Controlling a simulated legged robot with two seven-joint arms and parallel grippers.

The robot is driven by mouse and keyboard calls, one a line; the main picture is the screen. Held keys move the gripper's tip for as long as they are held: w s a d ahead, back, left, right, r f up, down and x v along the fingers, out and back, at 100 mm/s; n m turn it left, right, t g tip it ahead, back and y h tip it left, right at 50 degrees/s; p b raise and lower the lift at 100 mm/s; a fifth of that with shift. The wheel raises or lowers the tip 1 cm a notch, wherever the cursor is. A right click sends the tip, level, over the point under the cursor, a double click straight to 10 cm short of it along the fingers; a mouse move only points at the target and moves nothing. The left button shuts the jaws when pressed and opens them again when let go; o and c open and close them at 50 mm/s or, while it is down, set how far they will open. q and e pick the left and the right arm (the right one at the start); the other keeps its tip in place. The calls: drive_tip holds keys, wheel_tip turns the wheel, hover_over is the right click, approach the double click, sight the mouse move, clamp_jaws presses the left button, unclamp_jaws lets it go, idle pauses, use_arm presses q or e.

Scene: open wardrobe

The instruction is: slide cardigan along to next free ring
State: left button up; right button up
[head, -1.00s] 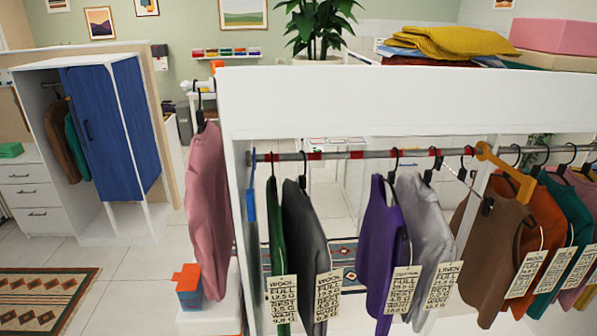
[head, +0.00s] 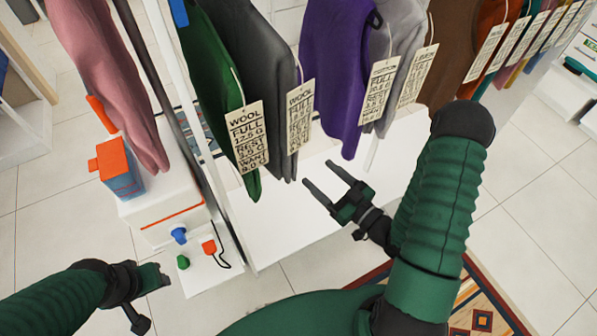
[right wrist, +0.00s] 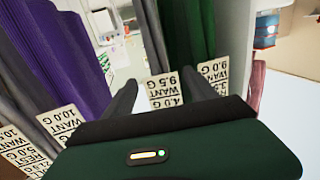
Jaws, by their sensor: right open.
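Several garments hang in a row in the head view: green (head: 212,85), dark grey (head: 250,85), purple (head: 338,75), light grey (head: 402,50) and brown (head: 452,55). I cannot tell which is the cardigan. The rail and its rings are out of view. My right gripper (head: 318,173) is open and empty, below the hems of the grey and purple garments. In the right wrist view its fingers (right wrist: 164,82) point towards the grey garment (right wrist: 155,35), between purple (right wrist: 72,55) and green (right wrist: 190,40). My left gripper (head: 150,292) is low at the left; its jaw state is unclear.
Paper tags such as the green garment's (head: 248,138) hang in front of the clothes. A pink garment (head: 105,75) hangs at the left, outside the white frame. Below it an orange-and-blue block (head: 118,168) stands on a white cabinet (head: 160,205). The white wardrobe floor (head: 275,220) looks clear.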

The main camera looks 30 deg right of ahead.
sight(283, 139)
drive_tip(key=b+x, duration=0.2)
drive_tip(key=x, duration=0.2)
drive_tip(key=b+x, duration=0.3)
drive_tip(key=x, duration=0.1)
drive_tip(key=b+x, duration=0.3)
drive_tip(key=x, duration=0.1)
drive_tip(key=shift+w+a+r, duration=0.1)
drive_tip(key=shift+w+a, duration=0.1)
drive_tip(key=shift+a, duration=0.2)
drive_tip(key=w, duration=0.2)
drive_tip(key=w+d, duration=0.1)
drive_tip(key=w, duration=0.1)
drive_tip(key=shift+w+f+b, duration=0.1)
drive_tip(key=shift+f+b, duration=0.15)
drive_tip(key=shift+b, duration=0.05)
drive_tip(key=shift+a+r, duration=0.15)
drive_tip(key=shift+a, duration=0.5)
drive_tip(key=shift+c, duration=0.3)
drive_tip(key=shift+a, duration=0.1)
drive_tip(key=shift+c, duration=1.2)
drive_tip(key=shift+d, duration=0.45)
drive_tip(key=c, duration=0.9)
clamp_jaws()
use_arm(q)
wheel_tip(283, 139, down, 8)
drive_tip(key=d, duration=0.1)
drive_tip(key=shift+s+d+f, duration=0.15)
drive_tip(key=shift+f, duration=0.05)
use_arm(e)
drive_tip(key=shift+a, duration=0.15)
